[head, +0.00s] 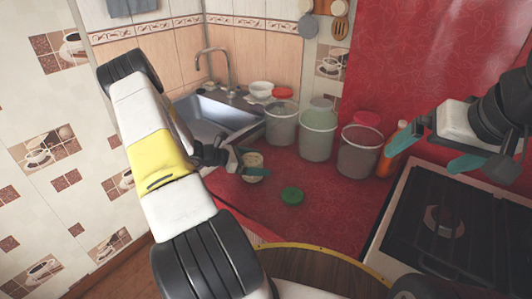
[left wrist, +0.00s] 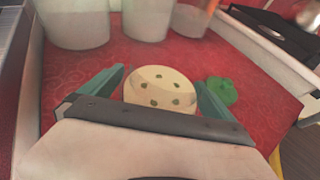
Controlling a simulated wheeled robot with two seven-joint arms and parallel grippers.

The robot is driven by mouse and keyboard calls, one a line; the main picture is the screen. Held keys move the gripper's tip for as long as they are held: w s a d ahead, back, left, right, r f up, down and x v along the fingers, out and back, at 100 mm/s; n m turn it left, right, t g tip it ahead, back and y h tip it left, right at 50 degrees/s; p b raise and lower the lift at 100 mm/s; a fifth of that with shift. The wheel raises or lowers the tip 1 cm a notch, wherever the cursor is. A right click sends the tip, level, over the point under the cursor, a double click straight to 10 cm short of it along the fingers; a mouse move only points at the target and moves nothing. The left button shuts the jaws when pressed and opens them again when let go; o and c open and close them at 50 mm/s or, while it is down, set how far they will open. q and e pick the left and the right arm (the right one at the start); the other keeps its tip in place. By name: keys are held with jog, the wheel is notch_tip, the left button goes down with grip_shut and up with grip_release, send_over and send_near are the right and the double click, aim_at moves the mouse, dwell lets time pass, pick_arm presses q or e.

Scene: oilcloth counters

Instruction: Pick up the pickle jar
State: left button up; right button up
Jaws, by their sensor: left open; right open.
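The pickle jar (head: 252,174) appears to be the small pale round container on the red counter, partly hidden by my left gripper in the head view. In the left wrist view the jar (left wrist: 160,93) shows as a cream round shape with several green spots. My left gripper (head: 252,160) is open, with its teal fingers on either side of the jar. The left wrist view shows a finger to each side of it; whether they touch it I cannot tell. My right gripper (head: 435,150) is open and empty, high at the right near the stove.
A green lid-like object (head: 291,196) lies on the red counter (head: 330,212), right of the jar. Three large tubs (head: 317,138) stand behind, with an orange bottle (head: 388,158) beside them. A sink (head: 208,113) is at back left, a stove (head: 440,222) at right.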

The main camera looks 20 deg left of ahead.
pick_arm(q)
jog(key=shift+w+d+f, duration=0.1)
jog(key=shift+w+d, duration=0.05)
jog(key=shift+d, duration=0.05)
jog(key=c, duration=1.8)
jog(key=shift+c, duration=1.2)
